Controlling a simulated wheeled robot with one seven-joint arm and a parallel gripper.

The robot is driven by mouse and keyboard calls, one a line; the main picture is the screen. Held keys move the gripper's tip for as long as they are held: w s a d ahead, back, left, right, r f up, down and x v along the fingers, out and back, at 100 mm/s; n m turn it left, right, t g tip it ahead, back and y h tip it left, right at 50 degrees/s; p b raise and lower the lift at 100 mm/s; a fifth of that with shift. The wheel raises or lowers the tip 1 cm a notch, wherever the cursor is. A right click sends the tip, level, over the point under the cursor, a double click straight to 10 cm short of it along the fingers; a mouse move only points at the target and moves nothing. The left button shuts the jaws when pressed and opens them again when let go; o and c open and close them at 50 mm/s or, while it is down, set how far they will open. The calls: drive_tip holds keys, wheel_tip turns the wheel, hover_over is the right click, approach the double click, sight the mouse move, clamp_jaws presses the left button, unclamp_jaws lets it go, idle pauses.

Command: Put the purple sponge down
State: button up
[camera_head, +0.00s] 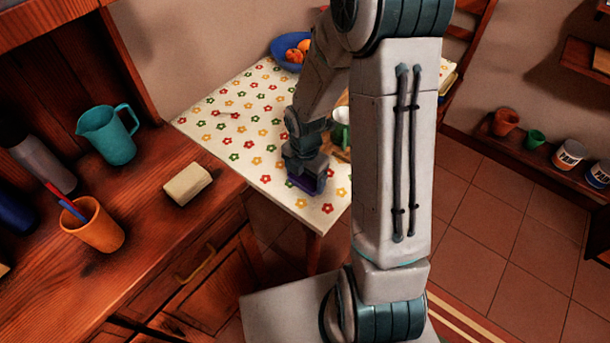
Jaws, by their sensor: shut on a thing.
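My gripper (304,177) points down over the near corner of the flowered table (238,143). It is shut on the purple sponge (302,185), which shows as a small dark purple strip under the fingers. Most of the sponge is hidden by the gripper. The sponge is at or just above the tabletop; I cannot tell whether it touches.
A green and white mug (340,128) stands behind my gripper, partly hidden by my arm. A blue bowl of fruit (279,48) sits at the far end. The wooden counter (150,235) at left holds a teal pitcher (113,136), an orange cup (95,232) and a cream block (187,184).

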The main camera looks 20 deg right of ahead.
sight(305, 178)
drive_tip(key=shift+f, duration=0.2)
drive_tip(key=o, duration=0.8)
drive_tip(key=shift+r, duration=0.1)
drive_tip(key=shift+o, duration=0.2)
drive_tip(key=shift+r, duration=0.1)
wheel_tip(305, 178, up, 12)
drive_tip(key=p, duration=0.2)
drive_tip(key=s+r+m+t, duration=0.1)
drive_tip(key=s+r+m, duration=0.5)
drive_tip(key=m, duration=0.6)
drive_tip(key=s+r+m+t, duration=0.1)
drive_tip(key=s+r+m, duration=0.5)
drive_tip(key=m, duration=0.7)
drive_tip(key=shift+s+d+t, duration=0.3)
drive_tip(key=shift+s+t, duration=0.1)
drive_tip(key=shift+s, duration=0.25)
